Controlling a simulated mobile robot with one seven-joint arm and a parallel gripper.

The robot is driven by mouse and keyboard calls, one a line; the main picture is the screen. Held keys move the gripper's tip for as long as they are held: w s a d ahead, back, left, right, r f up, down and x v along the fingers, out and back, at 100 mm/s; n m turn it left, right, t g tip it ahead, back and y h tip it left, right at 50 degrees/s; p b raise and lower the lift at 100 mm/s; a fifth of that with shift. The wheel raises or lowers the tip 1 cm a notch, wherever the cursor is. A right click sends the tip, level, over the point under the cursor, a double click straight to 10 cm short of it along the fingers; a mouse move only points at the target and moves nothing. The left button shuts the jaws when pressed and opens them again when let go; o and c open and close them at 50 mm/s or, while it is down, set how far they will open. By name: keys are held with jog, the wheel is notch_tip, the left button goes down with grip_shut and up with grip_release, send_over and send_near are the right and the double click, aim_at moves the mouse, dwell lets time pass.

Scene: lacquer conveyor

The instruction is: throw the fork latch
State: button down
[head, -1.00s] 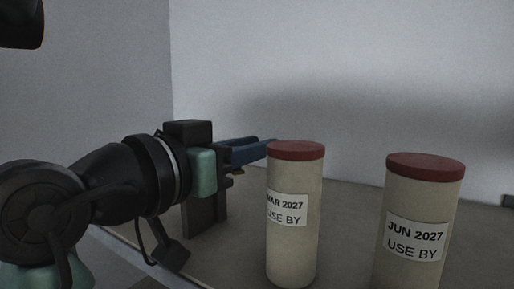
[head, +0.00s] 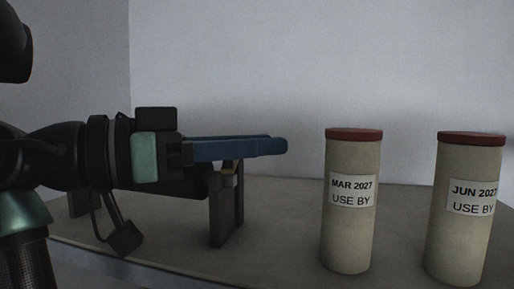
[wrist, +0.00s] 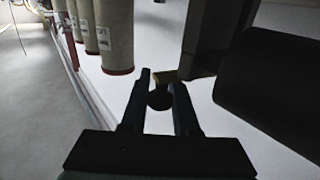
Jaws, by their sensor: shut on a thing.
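The fork latch (head: 225,212) looks like a dark upright bracket on the table, with two upright plates and a small brass-coloured piece near its top. My gripper (head: 279,145) lies level above it in the head view, blue fingers pointing right past the bracket. In the wrist view my gripper (wrist: 159,79) has its fingers either side of a round dark knob (wrist: 159,99), shut on it. A brass piece (wrist: 164,76) shows just beyond the knob, beside the dark bracket. The head view hides the knob behind the fingers, so how it joins the latch is unclear.
Two beige canisters with red lids stand right of the bracket, labelled MAR 2027 (head: 347,225) and JUN 2027 (head: 462,235). A gap separates the fingertips from the nearer one. Several canisters show at upper left in the wrist view. A pale wall (head: 330,60) stands behind.

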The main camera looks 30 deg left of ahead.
jog(key=shift+s+m+g+h, duration=0.1)
jog(key=shift+m+g+h, duration=0.2)
jog(key=shift+m+h, duration=0.15)
jog(key=c, duration=0.7)
grip_release()
jog(key=shift+d, duration=0.15)
jog(key=v, duration=1.3)
jog(key=shift+c, duration=0.3)
